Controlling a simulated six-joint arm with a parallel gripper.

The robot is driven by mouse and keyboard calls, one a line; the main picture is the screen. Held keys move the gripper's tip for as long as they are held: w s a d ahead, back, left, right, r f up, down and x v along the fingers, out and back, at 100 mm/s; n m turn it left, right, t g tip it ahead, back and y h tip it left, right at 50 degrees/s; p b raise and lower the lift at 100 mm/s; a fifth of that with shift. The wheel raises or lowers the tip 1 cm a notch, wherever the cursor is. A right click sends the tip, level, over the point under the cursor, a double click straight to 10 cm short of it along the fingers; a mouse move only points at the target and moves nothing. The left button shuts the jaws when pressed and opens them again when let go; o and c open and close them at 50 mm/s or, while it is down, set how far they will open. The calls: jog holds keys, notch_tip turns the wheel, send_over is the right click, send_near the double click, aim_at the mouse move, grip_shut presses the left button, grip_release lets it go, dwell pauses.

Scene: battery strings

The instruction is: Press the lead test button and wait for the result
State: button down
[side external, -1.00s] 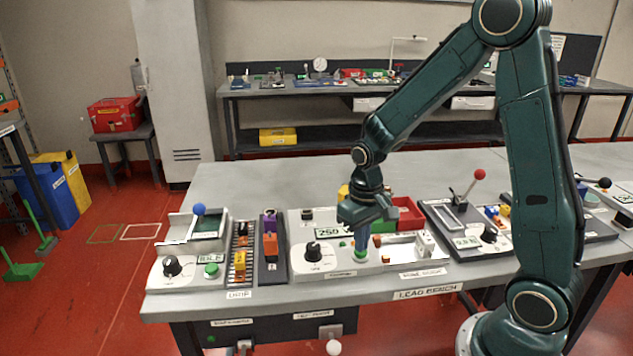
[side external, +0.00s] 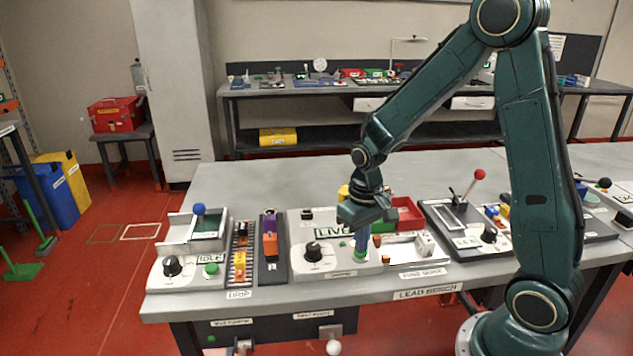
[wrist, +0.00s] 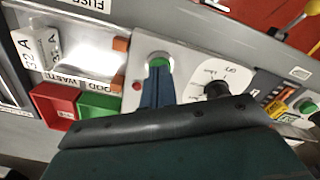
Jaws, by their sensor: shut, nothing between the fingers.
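The lead test station is a pale panel (side external: 305,268) on the bench, with a black dial (side external: 313,250) and a display (side external: 332,231) that reads "LIVE". The green test button (side external: 360,256) is at the panel's right front. My gripper (side external: 361,250) points down over the button with its fingers shut and empty. In the wrist view the fingertips (wrist: 157,72) meet the near edge of the green button (wrist: 158,61). I cannot tell how far the button is pressed. A small red lamp (wrist: 137,86) sits beside it.
A red bin (side external: 408,213) and a green bin (wrist: 98,105) stand behind the button. The fuse gauge station (side external: 420,262) is to the right. A rack of coloured blocks (side external: 240,262) and an "IDLE" station (side external: 180,280) are to the left. The bench's rear is clear.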

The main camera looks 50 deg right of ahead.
jog(key=shift+r, duration=2.65)
jog(key=shift+r, duration=0.1)
jog(key=shift+s+a+r, duration=0.1)
jog(key=shift+a+r, duration=0.05)
jog(key=shift+r, duration=0.1)
jog(key=s+a+r+n+t, duration=0.1)
jog(key=s+a+r+t, duration=0.1)
jog(key=s+r, duration=0.4)
jog(key=s+a+r+n+t, duration=0.2)
jog(key=s+r, duration=0.4)
jog(key=s, duration=0.3)
jog(key=a+t, duration=0.1)
jog(key=a, duration=0.1)
jog(key=shift+a+r+t, duration=0.3)
jog(key=shift+r, duration=0.1)
